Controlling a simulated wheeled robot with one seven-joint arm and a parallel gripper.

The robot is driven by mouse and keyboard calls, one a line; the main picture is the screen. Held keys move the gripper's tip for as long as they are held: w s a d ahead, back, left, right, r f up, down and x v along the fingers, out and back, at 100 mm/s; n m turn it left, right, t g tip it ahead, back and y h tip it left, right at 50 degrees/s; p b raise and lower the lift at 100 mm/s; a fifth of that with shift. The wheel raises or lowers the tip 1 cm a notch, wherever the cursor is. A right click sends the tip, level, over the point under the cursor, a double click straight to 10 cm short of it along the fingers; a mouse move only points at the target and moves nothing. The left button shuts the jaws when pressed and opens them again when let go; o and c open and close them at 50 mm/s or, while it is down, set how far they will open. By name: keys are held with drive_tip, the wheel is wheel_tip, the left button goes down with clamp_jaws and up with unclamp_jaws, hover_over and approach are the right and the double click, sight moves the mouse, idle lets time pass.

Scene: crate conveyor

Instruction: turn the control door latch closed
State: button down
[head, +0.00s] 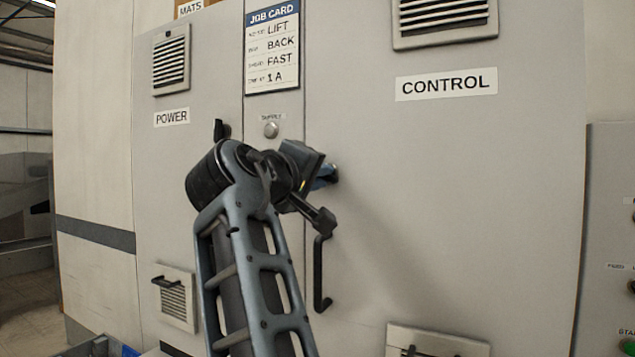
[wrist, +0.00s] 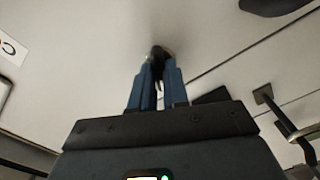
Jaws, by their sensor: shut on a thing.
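The control door (head: 430,190) is a grey panel under the CONTROL label (head: 446,84), and it looks flush with the cabinet front. My gripper (head: 328,175) is at the door's left edge. In the wrist view, my gripper's blue fingers (wrist: 158,88) are close together, shut on the small dark latch (wrist: 159,54) on the door face. The gripper mostly hides the latch in the head view, and I cannot tell its exact angle. A black door handle (head: 320,275) is below the gripper; a handle also shows at the right in the wrist view (wrist: 282,115).
The power door (head: 175,215) is to the left, with its own dark latch (head: 220,130). A round supply knob (head: 271,130) sits on the strip between the doors, under the job card (head: 272,48). A grey panel with buttons (head: 612,240) stands at the right edge.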

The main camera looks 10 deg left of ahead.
drive_tip(key=m+b, duration=0.5)
drive_tip(key=m, duration=0.7)
drive_tip(key=shift+f, duration=0.15)
drive_tip(key=shift+b, duration=0.3)
drive_tip(key=c, duration=1.1)
unclamp_jaws()
drive_tip(key=shift+b+v, duration=0.35)
drive_tip(key=shift+v, duration=3.55)
